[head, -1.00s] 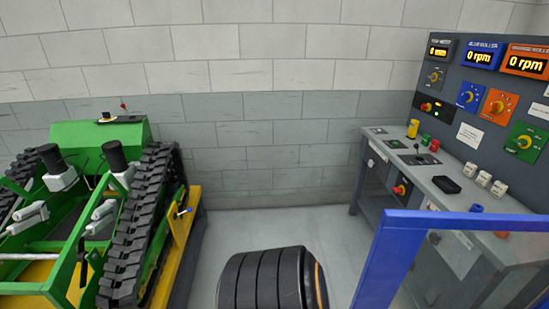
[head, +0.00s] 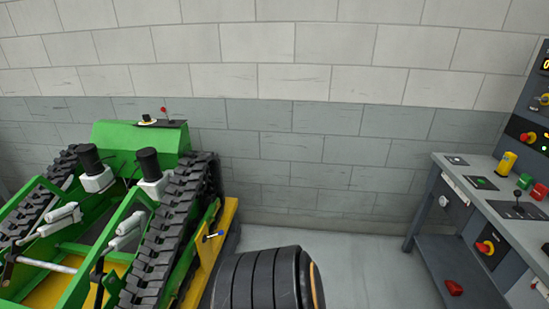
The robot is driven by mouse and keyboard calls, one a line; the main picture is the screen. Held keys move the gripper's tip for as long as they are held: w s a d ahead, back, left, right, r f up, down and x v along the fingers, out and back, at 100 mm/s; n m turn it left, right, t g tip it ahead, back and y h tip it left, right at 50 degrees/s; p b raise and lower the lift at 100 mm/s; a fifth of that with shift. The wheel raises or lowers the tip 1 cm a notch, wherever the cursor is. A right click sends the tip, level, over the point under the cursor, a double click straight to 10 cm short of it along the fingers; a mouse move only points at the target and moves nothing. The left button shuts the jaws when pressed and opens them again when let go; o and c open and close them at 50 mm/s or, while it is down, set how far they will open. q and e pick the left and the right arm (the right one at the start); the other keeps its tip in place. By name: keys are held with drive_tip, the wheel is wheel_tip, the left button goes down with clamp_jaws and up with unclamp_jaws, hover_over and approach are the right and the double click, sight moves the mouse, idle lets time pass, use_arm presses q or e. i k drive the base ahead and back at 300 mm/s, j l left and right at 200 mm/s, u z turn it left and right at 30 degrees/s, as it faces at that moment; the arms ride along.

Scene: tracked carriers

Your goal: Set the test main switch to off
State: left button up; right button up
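A grey control bench (head: 450,170) stands at the right edge. A red rotary switch with a yellow part (head: 485,247) sits on a dark plate on the bench's front, below the top. Another red and yellow switch (head: 528,137) is on the upright panel (head: 520,115), which is cut off by the picture's right edge. I cannot read their labels, so I cannot tell which is the test main switch or its setting. Neither of my grippers is in view.
A green tracked carrier (head: 118,140) with black tracks stands at left, with a yellow side beam (head: 212,250). A black ribbed roller or tyre (head: 262,280) is at the front middle. Floor (head: 365,265) is clear between it and the bench. A red object (head: 454,287) lies on the lower shelf.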

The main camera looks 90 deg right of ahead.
sight(483, 248)
drive_tip(key=l+z, duration=0.15)
drive_tip(key=l, duration=2.25)
drive_tip(key=l+z, duration=0.4)
drive_tip(key=i+l+z, duration=0.1)
drive_tip(key=z, duration=0.3)
drive_tip(key=i+l+z, duration=0.1)
drive_tip(key=l+z, duration=0.3)
drive_tip(key=z, duration=0.9)
drive_tip(key=i+l+z, duration=0.1)
drive_tip(key=z, duration=1.2)
drive_tip(key=i+z, duration=0.1)
drive_tip(key=z, duration=0.35)
drive_tip(key=j+z, duration=0.1)
drive_tip(key=z, duration=0.35)
